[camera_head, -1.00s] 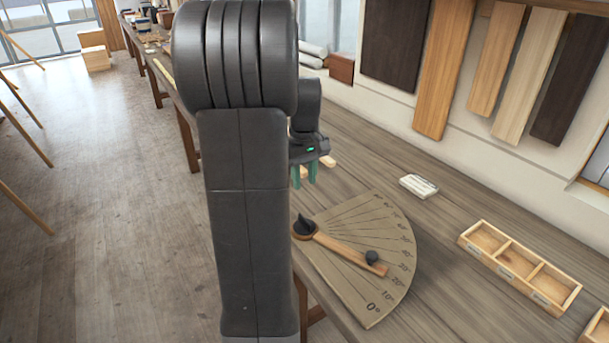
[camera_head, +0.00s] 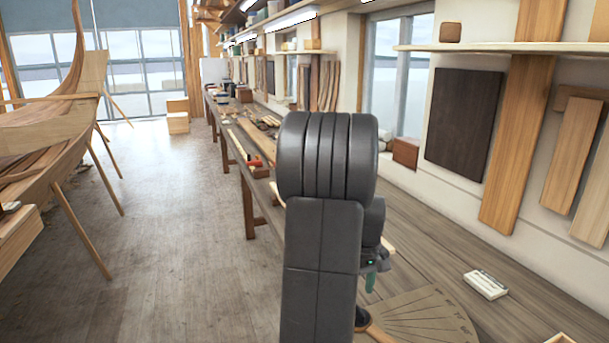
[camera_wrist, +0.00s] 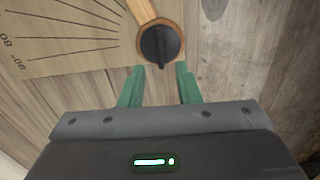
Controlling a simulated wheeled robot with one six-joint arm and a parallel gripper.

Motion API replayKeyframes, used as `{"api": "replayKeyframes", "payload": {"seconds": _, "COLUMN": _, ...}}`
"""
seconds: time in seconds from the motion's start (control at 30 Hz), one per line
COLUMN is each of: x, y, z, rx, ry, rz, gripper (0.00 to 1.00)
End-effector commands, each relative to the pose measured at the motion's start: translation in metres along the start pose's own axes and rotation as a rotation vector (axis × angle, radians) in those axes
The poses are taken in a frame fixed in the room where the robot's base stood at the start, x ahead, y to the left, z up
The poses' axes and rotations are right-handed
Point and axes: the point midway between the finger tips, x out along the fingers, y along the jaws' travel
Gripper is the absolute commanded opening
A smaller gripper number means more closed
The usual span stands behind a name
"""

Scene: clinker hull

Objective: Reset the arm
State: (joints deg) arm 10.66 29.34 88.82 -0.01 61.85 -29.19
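My arm stands upright in the middle of the head view and hides part of the bench. My gripper (camera_wrist: 160,88) has two green fingers, held apart with nothing between them in the wrist view. In the head view only a bit of the green fingers (camera_head: 370,282) shows beside my arm. Past the fingertips in the wrist view is a black pointed knob (camera_wrist: 160,43) on the round end of a wooden pointer (camera_wrist: 141,8). The pointer lies on a fan-shaped angle board (camera_wrist: 60,42) marked in degrees. The board (camera_head: 425,318) is partly cut off in the head view.
The wooden bench (camera_head: 440,240) runs along the right wall, with a small white block (camera_head: 485,284) on it. Tools (camera_head: 255,168) lie farther down. A boat hull (camera_head: 45,140) on props stands left. The floor (camera_head: 180,230) between is clear.

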Motion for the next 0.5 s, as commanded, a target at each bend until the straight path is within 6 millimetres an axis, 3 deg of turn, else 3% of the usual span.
{"api": "replayKeyframes", "payload": {"seconds": 0.3, "x": 0.058, "y": -0.001, "z": 0.001, "rx": 0.000, "ry": -0.004, "rz": -0.002, "gripper": 0.30}}
{"api": "replayKeyframes", "payload": {"seconds": 0.5, "x": 0.064, "y": 0.000, "z": 0.001, "rx": 0.046, "ry": 0.000, "rz": 0.000, "gripper": 0.30}}
